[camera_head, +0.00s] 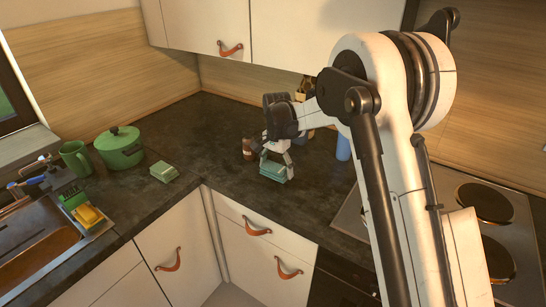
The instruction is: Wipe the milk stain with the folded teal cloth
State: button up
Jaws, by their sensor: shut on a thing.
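The folded teal cloth (271,172) is at the dark countertop (215,160), near the inner corner of the counter. My gripper (277,157) points down over it and is shut on it. I cannot tell whether the cloth presses on the counter or is held just above it. I cannot make out a milk stain; my arm and the cloth hide part of the counter.
A folded green cloth (164,173) lies to the left, near a green pot (120,147) and a green mug (76,158). A brown jar (249,148) and a blue object (343,148) stand close to my gripper. The sink (30,262) is left, the stove (512,214) right.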

jog(key=shift+w+r, duration=0.15)
jog(key=shift+r, duration=0.25)
jog(key=shift+r+p, duration=0.7)
jog(key=shift+r, duration=1.25)
